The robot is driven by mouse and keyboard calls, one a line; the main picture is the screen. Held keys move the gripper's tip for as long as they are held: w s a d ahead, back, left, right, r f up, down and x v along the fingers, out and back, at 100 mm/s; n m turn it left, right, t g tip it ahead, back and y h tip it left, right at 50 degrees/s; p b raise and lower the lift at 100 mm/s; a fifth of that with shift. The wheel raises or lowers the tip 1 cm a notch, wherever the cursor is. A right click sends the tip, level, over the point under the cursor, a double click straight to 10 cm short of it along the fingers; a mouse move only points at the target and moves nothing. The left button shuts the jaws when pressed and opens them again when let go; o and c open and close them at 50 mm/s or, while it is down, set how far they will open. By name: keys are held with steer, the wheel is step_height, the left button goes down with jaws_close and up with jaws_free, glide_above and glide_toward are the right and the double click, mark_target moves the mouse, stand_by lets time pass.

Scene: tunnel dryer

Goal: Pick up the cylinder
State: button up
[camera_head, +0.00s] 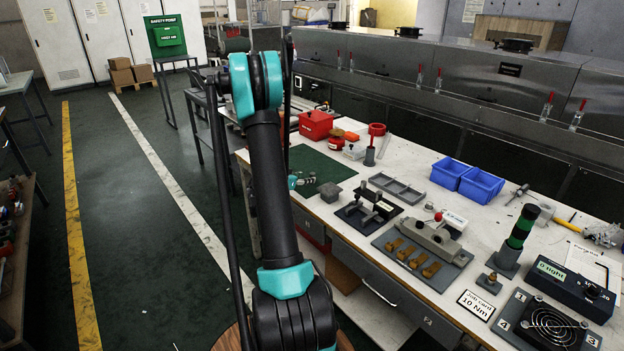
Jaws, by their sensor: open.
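A black and green cylinder (520,227) stands upright, slightly tilted in the picture, in a grey holder (507,262) on the right part of the white workbench. A smaller grey cylinder with a red top (370,152) stands further back on the bench. I cannot tell for certain which one the task means. What seems to be my gripper (303,181) shows small beside my arm, over the green mat, far left of the black and green cylinder. It looks open and empty. My arm hides part of it.
The white bench (405,165) also carries a green mat (325,168), blue bins (466,180), a grey fixture with brass parts (422,248), a black "D light" box (571,287) and a fan unit (545,322). The metal dryer (450,80) runs behind. The floor at left is clear.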

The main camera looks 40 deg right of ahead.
mark_target(311, 176)
steer(key=shift+x, duration=3.25)
steer(key=shift+w+r, duration=0.1)
steer(key=shift+c, duration=0.6)
jaws_close()
